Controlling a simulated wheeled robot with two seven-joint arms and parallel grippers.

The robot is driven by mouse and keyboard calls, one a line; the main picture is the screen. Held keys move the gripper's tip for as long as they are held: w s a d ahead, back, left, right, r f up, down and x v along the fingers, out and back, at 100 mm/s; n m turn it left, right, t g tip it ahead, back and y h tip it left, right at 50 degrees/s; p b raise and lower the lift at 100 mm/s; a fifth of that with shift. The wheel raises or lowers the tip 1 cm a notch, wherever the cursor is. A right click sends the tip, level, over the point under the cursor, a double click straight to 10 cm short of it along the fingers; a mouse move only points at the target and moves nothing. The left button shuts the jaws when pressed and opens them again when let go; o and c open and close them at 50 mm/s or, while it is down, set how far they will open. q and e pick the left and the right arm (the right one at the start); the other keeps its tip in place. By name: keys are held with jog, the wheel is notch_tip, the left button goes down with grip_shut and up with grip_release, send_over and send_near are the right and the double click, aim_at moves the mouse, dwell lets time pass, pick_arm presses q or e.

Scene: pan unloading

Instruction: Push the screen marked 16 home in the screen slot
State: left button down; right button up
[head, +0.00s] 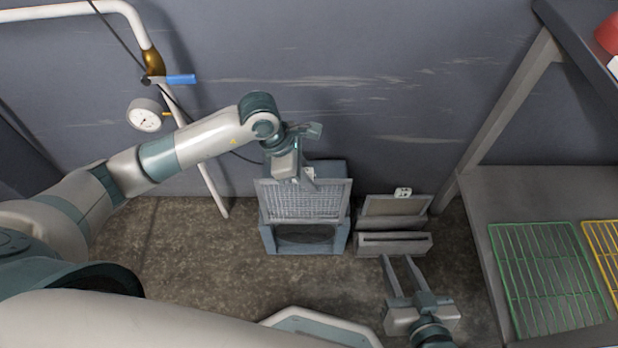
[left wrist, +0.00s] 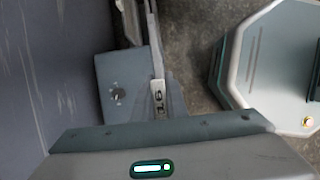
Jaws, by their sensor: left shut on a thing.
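The screen (head: 305,200) is a grey framed mesh panel standing upright in the blue-grey housing with the screen slot (head: 342,243). Much of the mesh stands above the dark front opening. My left gripper (head: 305,177) is shut on the screen's top edge, at its tab. In the left wrist view the white tab (left wrist: 159,98) bears a mark that reads like 16 upside down, and the housing (left wrist: 120,80) shows a small knob. How deep the screen's lower edge sits is hidden. My right gripper (head: 398,262) is open and empty, in front of a narrow grey box.
The narrow grey slotted box (head: 418,245) and a second framed panel (head: 397,207) with a white tag stand right of the housing. A bench (head: 480,215) with green (head: 550,275) and yellow racks is at right. A gauge (head: 145,115) and pipe are at left. The wall is close behind.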

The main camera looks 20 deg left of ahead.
pick_arm(q)
jog(key=shift+b, duration=0.3)
pick_arm(e)
jog(key=shift+f, duration=0.35)
dwell(0.5)
jog(key=shift+w+a+r+t, duration=0.15)
jog(key=shift+w+r+t, duration=0.15)
jog(key=shift+r, duration=0.3)
jog(key=shift+w+a+r+t, duration=0.15)
jog(key=shift+r+t, duration=0.15)
jog(key=shift+r, duration=0.25)
dwell(1.8)
